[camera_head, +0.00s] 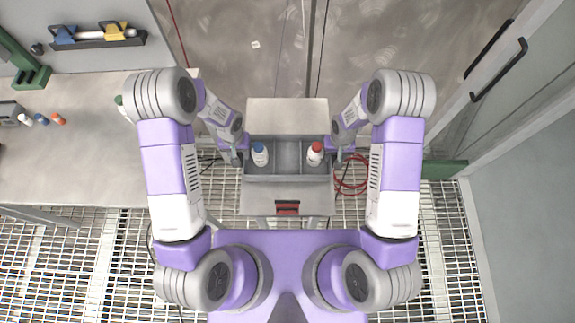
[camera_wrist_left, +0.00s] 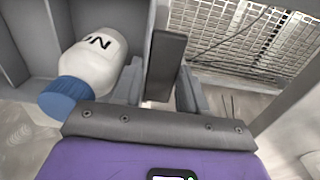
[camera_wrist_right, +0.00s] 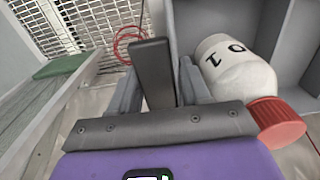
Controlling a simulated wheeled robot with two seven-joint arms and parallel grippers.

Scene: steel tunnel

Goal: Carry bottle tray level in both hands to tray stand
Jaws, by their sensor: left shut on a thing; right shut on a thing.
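The grey bottle tray (camera_head: 288,179), with walled compartments, is in front of me between my two hands. A white bottle with a blue cap (camera_head: 260,154) stands in its left compartment and a white bottle with a red cap (camera_head: 315,153) in its right one. My left gripper (camera_wrist_left: 163,85) is shut on the dark upright handle at the tray's left end. My right gripper (camera_wrist_right: 155,85) is shut on the matching handle at the right end. The tray looks about level. I cannot tell whether it touches the grey table-like surface (camera_head: 288,112) around it, or whether that is the tray stand.
A red item (camera_head: 288,208) lies on the near side below the tray. A red coiled cable (camera_head: 352,175) is right of it. A workbench (camera_head: 70,160) with small bottles stands left, and a door with a black handle (camera_head: 500,70) is right. Grating floor shows on both sides.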

